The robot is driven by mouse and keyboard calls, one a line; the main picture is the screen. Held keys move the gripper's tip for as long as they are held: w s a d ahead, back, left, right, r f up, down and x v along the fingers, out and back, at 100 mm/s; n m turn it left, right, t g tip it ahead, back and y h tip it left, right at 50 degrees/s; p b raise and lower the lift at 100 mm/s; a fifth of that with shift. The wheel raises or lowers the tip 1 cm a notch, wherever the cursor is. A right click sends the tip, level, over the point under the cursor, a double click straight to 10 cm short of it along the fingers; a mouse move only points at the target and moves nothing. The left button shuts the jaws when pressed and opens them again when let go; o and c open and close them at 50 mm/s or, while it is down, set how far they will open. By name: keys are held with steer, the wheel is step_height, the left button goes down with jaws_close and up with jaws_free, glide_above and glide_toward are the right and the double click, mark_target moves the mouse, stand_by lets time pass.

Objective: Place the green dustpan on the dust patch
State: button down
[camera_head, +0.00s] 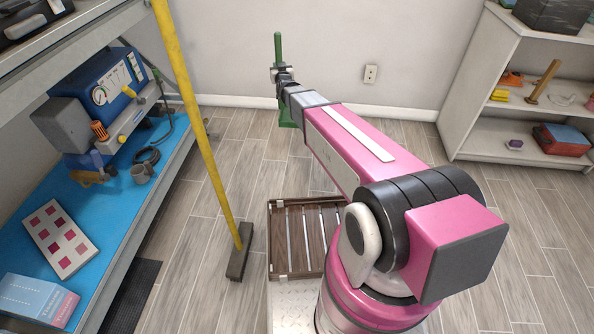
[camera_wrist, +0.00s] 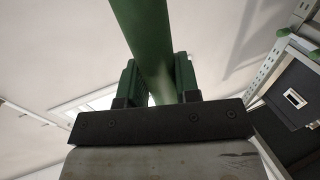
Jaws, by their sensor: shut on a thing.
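The green dustpan (camera_head: 278,46) is upright at the far end of my arm, near the back wall. Its handle points up, and a green lower part (camera_head: 286,117) shows below the gripper, partly covered by my arm. My gripper (camera_head: 281,74) is shut on the handle. In the wrist view the green handle (camera_wrist: 146,38) passes between the two fingers of my gripper (camera_wrist: 158,80). I cannot make out the dust patch in either view. My arm covers part of the floor.
A yellow-handled broom (camera_head: 202,140) stands left of my arm. A wooden slatted crate (camera_head: 283,272) is in front of my base. A blue-topped workbench (camera_head: 110,212) lines the left, and a white shelf (camera_head: 466,130) stands at the right. Floor near the back wall looks clear.

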steer(key=s+a+f, duration=0.2)
steer(key=a+f, duration=0.1)
steer(key=f, duration=0.7)
steer(key=s+a+f, duration=0.3)
steer(key=f, duration=0.7)
steer(key=s+a+f, duration=0.2)
steer(key=a+f, duration=0.1)
steer(key=f, duration=0.6)
steer(key=w+d+f, duration=0.7)
steer(key=d+f, duration=0.2)
steer(key=f, duration=0.2)
steer(key=shift+f, duration=0.2)
steer(key=c, duration=0.8)
jaws_free()
steer(key=shift+d+r, duration=0.1)
